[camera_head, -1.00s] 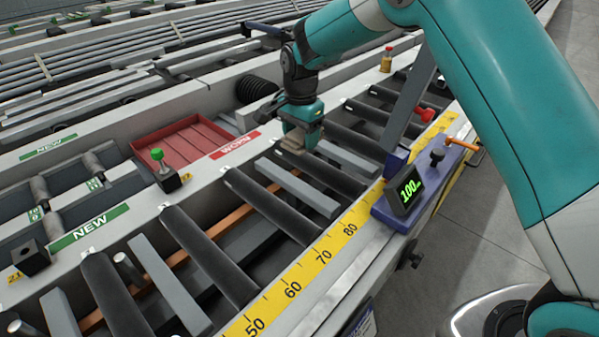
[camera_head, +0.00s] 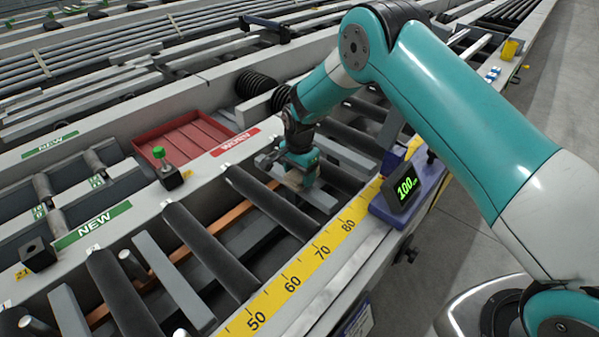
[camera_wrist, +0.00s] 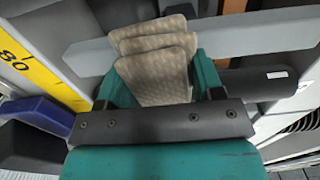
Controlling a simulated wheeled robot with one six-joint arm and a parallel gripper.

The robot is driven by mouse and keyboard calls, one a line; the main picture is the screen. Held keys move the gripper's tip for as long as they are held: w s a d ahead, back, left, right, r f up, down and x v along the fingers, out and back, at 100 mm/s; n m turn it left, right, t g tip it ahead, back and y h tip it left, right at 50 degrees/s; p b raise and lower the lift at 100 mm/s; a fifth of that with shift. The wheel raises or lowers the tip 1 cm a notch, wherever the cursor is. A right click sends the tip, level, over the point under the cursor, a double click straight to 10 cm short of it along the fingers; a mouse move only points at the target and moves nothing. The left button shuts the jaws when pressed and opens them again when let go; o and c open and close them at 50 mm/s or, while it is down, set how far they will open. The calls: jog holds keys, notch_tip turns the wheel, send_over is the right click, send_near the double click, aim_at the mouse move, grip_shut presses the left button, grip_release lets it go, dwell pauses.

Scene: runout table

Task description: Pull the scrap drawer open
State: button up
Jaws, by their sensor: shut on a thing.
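I cannot make out the scrap drawer in either view. My gripper (camera_head: 300,182) is low over the roller table, near a flat grey slat (camera_head: 322,199). In the wrist view, my gripper (camera_wrist: 156,72) is shut on a beige, textured, layered piece (camera_wrist: 152,78), which sits between its two green fingers. The grey slat (camera_wrist: 255,35) passes behind this piece there; I cannot tell whether they touch. In the head view the piece is small and partly hidden by the fingers.
A red tray (camera_head: 150,141) is set in the table beyond the red WORN label. A yellow scale (camera_head: 295,282) runs along the near side.

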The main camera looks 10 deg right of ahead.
jog(key=shift+f, duration=0.15)
jog(key=shift+f+b, duration=0.5)
jog(key=o, duration=1)
jog(key=shift+c, duration=0.2)
jog(key=shift+r, duration=0.1)
